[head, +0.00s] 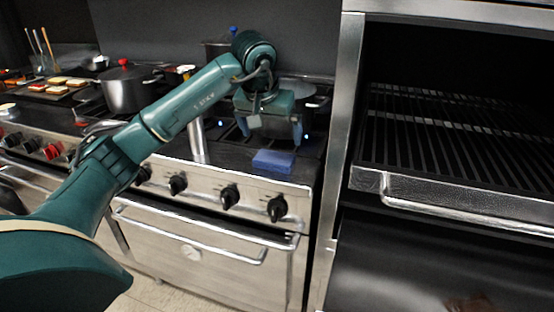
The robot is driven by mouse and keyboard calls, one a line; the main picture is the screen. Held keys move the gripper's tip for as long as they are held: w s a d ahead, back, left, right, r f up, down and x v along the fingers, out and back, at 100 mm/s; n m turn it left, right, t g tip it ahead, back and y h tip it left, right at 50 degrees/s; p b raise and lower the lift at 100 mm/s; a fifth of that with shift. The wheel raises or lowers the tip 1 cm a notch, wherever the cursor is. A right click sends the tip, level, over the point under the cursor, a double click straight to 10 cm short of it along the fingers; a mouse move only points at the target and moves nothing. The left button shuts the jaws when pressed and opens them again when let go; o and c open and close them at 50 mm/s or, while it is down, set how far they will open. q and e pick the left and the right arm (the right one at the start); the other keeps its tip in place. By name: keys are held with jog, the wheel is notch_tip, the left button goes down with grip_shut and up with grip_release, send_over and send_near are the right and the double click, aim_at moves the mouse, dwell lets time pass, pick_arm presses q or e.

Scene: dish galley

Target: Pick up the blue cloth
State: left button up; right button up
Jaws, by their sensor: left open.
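The blue cloth (273,161) lies as a small flat block on the front ledge of the stove, above the right-hand knobs. My left gripper (272,139) hangs over the stove with its fingers pointing down, just above and behind the cloth in the picture. The gripper is open, with nothing seen between its fingers. The cloth is apart from the fingers as far as I can tell. My right gripper is not in view.
A pot (298,94) stands on the burner behind my left gripper. A large pot with a red lid knob (128,88) stands further left. The oven handle (190,233) juts out below the knobs. A grill rack (450,135) is at the right.

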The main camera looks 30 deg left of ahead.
aim_at(275, 156)
pick_arm(q)
jog(key=x, duration=0.9)
jog(key=shift+w+a+r, duration=0.1)
jog(key=shift+a, duration=0.05)
jog(key=shift+c, duration=0.2)
jog(key=c, duration=0.8)
